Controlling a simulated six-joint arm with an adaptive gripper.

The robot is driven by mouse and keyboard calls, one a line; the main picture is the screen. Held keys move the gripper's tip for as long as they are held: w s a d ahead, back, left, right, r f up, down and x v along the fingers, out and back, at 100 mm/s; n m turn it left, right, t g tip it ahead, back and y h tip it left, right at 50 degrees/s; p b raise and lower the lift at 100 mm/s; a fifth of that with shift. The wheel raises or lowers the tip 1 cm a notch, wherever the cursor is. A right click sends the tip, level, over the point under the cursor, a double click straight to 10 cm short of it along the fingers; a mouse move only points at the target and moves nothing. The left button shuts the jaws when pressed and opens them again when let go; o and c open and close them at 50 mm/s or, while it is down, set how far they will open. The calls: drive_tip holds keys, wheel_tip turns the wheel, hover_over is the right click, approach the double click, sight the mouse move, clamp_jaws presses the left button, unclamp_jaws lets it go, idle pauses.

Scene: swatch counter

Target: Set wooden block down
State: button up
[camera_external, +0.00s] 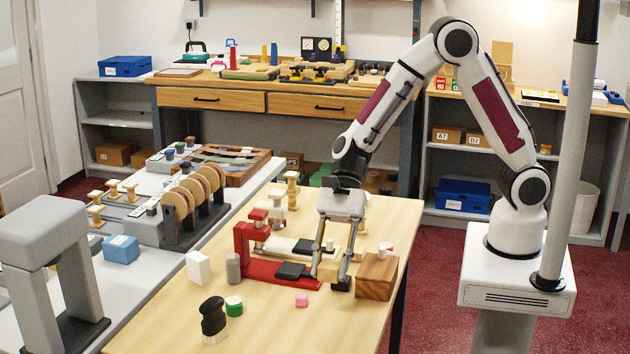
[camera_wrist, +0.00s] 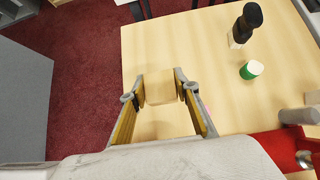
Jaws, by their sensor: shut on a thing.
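The wooden block (camera_wrist: 160,88) is pale tan and sits between my two fingertips in the wrist view. My gripper (camera_wrist: 160,94) is shut on it, with one finger at each side. In the external view my gripper (camera_external: 332,278) points down over the right part of the wooden table (camera_external: 265,335). There the block (camera_external: 329,271) shows only in part between the fingers. I cannot tell whether its underside touches the table.
A red clamp-like tool (camera_external: 262,268) stands left of my gripper, and a brown wooden box (camera_external: 377,277) right of it.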

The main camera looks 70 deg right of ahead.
sight(330, 264)
wheel_tip(330, 264, up, 10)
drive_tip(key=shift+f, duration=0.1)
drive_tip(key=w+d+f+m+t+h, duration=0.1)
drive_tip(key=w+d+m+t+h, duration=0.45)
drive_tip(key=w+d, duration=0.95)
drive_tip(key=w+d+f+m+t, duration=0.1)
drive_tip(key=w+d+m+t, duration=0.2)
drive_tip(key=w+d+m, duration=0.85)
drive_tip(key=w+d+r+h, duration=0.1)
drive_tip(key=w+d, duration=0.2)
drive_tip(key=d, duration=0.4)
drive_tip(key=w+d+m+h, duration=0.1)
drive_tip(key=w+d, duration=0.2)
drive_tip(key=d, duration=0.3)
drive_tip(key=w+d+r+h, duration=0.1)
drive_tip(key=w+d+h, duration=0.15)
drive_tip(key=d, duration=0.45)
wheel_tip(330, 264, down, 11)
drive_tip(key=y, duration=0.1)
drive_tip(key=shift+w+a+t, duration=0.15)
drive_tip(key=shift+a+t, duration=0.1)
drive_tip(key=shift+t, duration=0.1)
drive_tip(key=shift+f, duration=0.1)
drive_tip(key=shift+f, duration=2.95)
drive_tip(key=shift+f, duration=0.1)
drive_tip(key=shift+f, duration=1.75)
